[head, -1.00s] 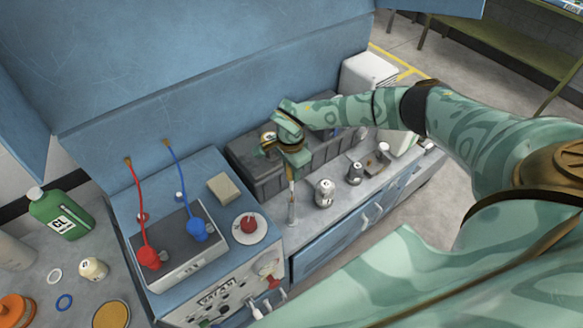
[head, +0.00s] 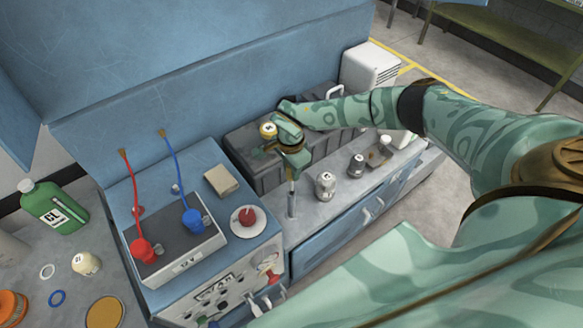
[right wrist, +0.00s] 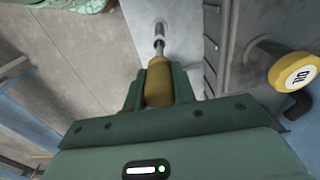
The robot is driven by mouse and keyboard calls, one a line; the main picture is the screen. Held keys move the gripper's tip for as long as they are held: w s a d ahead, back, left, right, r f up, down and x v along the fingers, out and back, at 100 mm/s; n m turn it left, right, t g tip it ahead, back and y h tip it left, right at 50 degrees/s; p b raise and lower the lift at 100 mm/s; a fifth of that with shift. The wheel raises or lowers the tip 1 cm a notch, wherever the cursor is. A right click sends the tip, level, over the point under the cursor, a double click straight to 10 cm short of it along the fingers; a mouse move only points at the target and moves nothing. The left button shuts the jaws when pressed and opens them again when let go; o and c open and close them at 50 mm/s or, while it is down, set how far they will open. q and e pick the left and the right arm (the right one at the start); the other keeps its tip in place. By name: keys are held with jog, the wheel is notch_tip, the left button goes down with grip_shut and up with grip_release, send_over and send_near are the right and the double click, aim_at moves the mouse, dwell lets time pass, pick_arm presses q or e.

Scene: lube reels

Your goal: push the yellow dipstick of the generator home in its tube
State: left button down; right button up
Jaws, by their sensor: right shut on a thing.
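My right gripper (head: 293,166) is over the generator's engine top and points down. In the right wrist view its fingers (right wrist: 157,92) are shut on the yellow dipstick (right wrist: 158,80), with the yellow grip between them. Below the grip a thin metal rod runs into the upright grey tube (right wrist: 159,30). In the head view the tube (head: 291,203) stands beneath the gripper, with a short stretch of rod showing between them. The grip is mostly hidden by the fingers there. The rod's lower end is hidden in the tube. My left gripper is not in view.
A yellow oil cap (right wrist: 296,70) on the dark engine block (head: 250,142) sits close beside the gripper. Metal canisters (head: 325,185) stand right of the tube. A blue panel box with red and blue clamps (head: 193,217) is to the left.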

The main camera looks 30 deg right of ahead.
jog(key=shift+f+b, duration=1.55)
jog(key=shift+f, duration=0.75)
jog(key=shift+f+b, duration=1.4)
jog(key=shift+f, duration=0.5)
jog(key=o, duration=1.1)
jog(key=shift+r, duration=0.1)
jog(key=shift+c, duration=0.2)
